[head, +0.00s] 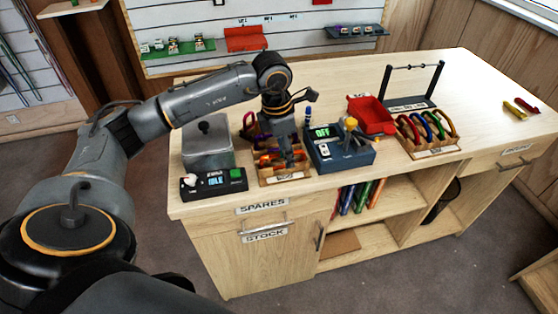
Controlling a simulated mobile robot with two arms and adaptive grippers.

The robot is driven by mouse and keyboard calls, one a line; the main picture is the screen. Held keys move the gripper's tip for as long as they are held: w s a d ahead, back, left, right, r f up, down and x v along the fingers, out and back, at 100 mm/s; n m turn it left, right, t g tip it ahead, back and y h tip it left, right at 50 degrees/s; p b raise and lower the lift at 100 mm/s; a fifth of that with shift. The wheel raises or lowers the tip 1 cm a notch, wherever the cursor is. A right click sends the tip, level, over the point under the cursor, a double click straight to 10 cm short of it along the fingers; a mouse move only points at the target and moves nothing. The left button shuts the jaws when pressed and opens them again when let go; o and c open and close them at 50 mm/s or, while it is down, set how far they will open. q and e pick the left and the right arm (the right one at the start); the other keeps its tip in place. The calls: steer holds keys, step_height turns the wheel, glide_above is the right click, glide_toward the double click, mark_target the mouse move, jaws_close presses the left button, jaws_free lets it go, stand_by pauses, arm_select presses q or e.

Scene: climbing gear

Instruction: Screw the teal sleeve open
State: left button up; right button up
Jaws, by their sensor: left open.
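I cannot make out a teal sleeve for certain at this size. My left gripper (288,155) points down over a wooden tray (286,180) of colourful small gear near the front of the bench. It is open, and it hides part of the tray. A purple loop-shaped piece of gear (250,127) stands just left of the gripper. A wooden rack (436,152) to the right holds several carabiners (428,127) in purple, blue, green and orange. My right gripper is not in view.
A blue-grey device (345,158) reading OFF stands right of the tray. A grey box (207,147) and a black IDLE panel (214,184) stand left. A red bin (371,114) and a black stand (410,103) are behind. The bench's right part is mostly clear.

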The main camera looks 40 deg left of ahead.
arm_select(q)
steer(key=shift+f, duration=0.2)
steer(key=shift+f+b, duration=1.2)
steer(key=shift+f, duration=0.05)
steer(key=shift+w+a, duration=0.45)
steer(key=shift+a, duration=0.1)
steer(key=shift+s+r+p, duration=0.1)
steer(key=shift+r+p, duration=0.6)
steer(key=shift+r, duration=0.8)
